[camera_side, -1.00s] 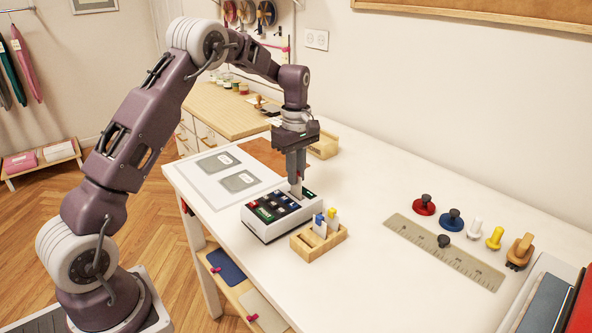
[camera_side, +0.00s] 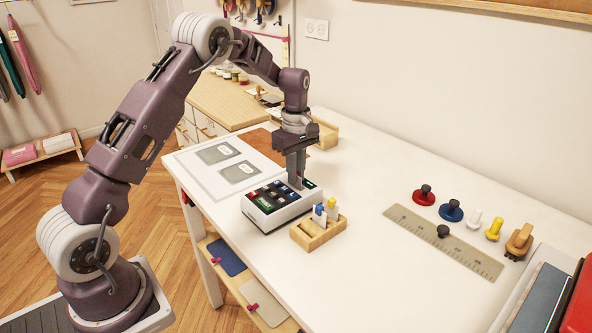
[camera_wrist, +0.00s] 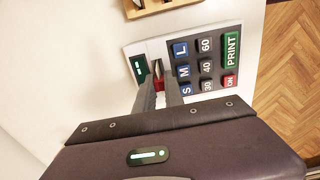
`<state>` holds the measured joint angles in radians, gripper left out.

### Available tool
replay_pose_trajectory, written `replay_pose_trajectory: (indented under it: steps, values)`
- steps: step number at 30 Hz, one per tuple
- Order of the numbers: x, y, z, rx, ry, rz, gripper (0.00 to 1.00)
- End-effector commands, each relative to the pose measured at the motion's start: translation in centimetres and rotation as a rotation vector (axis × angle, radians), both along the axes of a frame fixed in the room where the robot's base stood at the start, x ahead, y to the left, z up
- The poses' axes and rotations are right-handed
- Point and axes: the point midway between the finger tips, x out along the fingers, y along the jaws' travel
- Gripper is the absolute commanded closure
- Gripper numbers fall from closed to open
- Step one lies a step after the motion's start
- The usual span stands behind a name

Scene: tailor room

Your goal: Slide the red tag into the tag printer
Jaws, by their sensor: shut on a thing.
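The tag printer (camera_side: 275,222) is a pale box with a dark key panel on the white table. It also shows in the wrist view (camera_wrist: 215,91), with blue size keys, grey number keys, a green PRINT key and a red ON key. My gripper (camera_side: 297,184) points straight down at the printer's far end, beside its small dark display (camera_wrist: 138,68). Its fingers are shut on the red tag (camera_wrist: 158,77), whose red part shows between the fingertips. The tag's lower end is hidden at the slot, so I cannot tell how deep it sits.
A wooden rack (camera_side: 318,235) holding a blue-topped and a yellow-topped tag stands close in front of the printer. A ruler (camera_side: 445,243) and several knobbed pieces lie to the right. The table between rack and ruler is clear. A pattern sheet (camera_side: 199,174) lies behind left.

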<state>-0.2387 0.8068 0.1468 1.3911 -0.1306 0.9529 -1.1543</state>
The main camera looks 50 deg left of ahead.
Motion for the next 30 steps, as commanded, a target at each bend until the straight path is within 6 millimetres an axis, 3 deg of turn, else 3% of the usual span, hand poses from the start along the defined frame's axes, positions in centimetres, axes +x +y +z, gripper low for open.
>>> replay_pose_trajectory:
  steps: [14, 15, 18, 26, 30]
  values:
    - [0.0, 0.0, -0.6, 0.0, 0.0, 0.0, 1.0]
    - [0.0, 0.0, -0.6, 0.0, 0.0, 0.0, 0.79]
    - [0.0, 0.0, -0.6, 0.0, 0.0, 0.0, 0.61]
    - [-0.1, 0.0, -0.5, 0.0, 0.002, 0.0, 0.61]
    - [0.0, 0.0, 1.7, 0.001, -0.002, 0.0, 0.61]
